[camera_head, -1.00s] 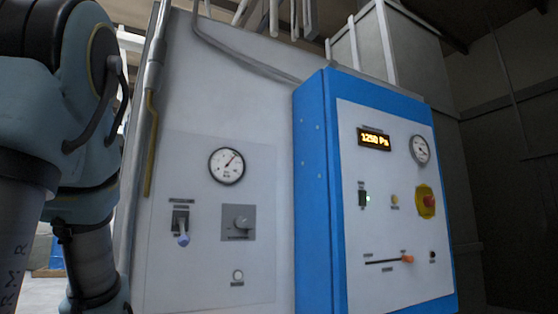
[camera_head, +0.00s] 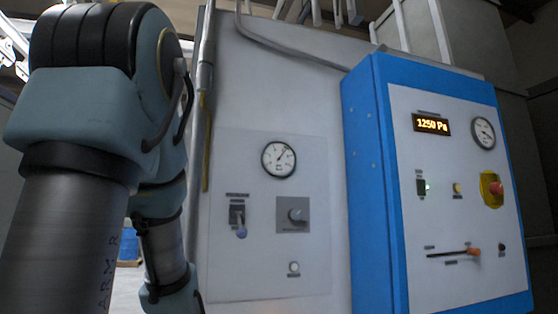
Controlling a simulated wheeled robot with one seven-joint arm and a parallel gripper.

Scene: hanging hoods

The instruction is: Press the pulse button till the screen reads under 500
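The screen (camera_head: 431,124) on the blue-sided control box reads 1250 Pa in orange digits. A small white round button (camera_head: 294,268) sits low on the left grey panel. The labels are too small to read, so I cannot tell which is the pulse button. My gripper is not in view; only my arm's links show at the left.
The blue control box (camera_head: 372,190) juts out from the grey panel (camera_head: 255,90). Another gauge (camera_head: 482,133) is at the box's upper right. Pipes run above.

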